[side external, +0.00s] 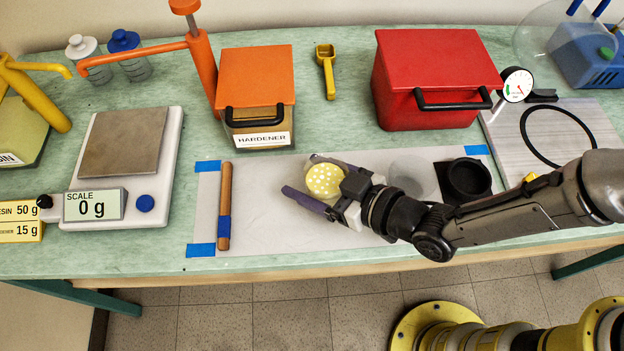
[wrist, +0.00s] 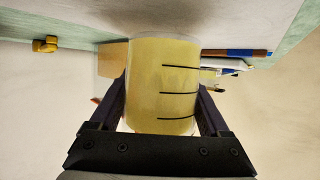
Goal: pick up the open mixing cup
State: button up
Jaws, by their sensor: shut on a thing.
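The mixing cup (side external: 324,180) shows in the side external view as a yellow round shape with pale dots, between the two dark purple fingers of my gripper (side external: 303,174). In the wrist view the cup (wrist: 160,85) is yellowish, with black graduation lines and a clear band near its rim. My gripper's fingers (wrist: 161,95) are shut on its two sides. The fingers hide part of the cup's sides. I cannot tell how high its base is above the white sheet (side external: 265,225).
A wooden stick (side external: 225,190) with a blue band lies left on the sheet. A scale (side external: 165,180) reading 0 g stands further left. The hardener box (side external: 258,75) and red box (side external: 435,70) are behind. A black round holder (side external: 468,180) is right, beside my arm.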

aim_at(311, 174)
jog(key=shift+r, duration=13.15)
jog(key=w+d+f+m+t+h, duration=0.3)
jog(key=w+d+f+m+h, duration=0.1)
jog(key=d+f, duration=0.6)
jog(key=shift+d+f+m+h, duration=0.15)
jog(key=shift+d+m+h, duration=0.15)
jog(key=shift+d, duration=0.4)
jog(key=s+d+f+m+t+h, duration=0.1)
jog(key=s+d+f, duration=0.1)
jog(key=d+f, duration=0.7)
jog(key=d, duration=0.3)
jog(key=shift+d+f, duration=0.15)
jog(key=shift+f, duration=0.1)
jog(key=shift+w+a+r+n+h, duration=0.15)
jog(key=shift+a+r+n+h, duration=0.15)
jog(key=shift+a+h, duration=0.25)
jog(key=shift+d, duration=0.1)
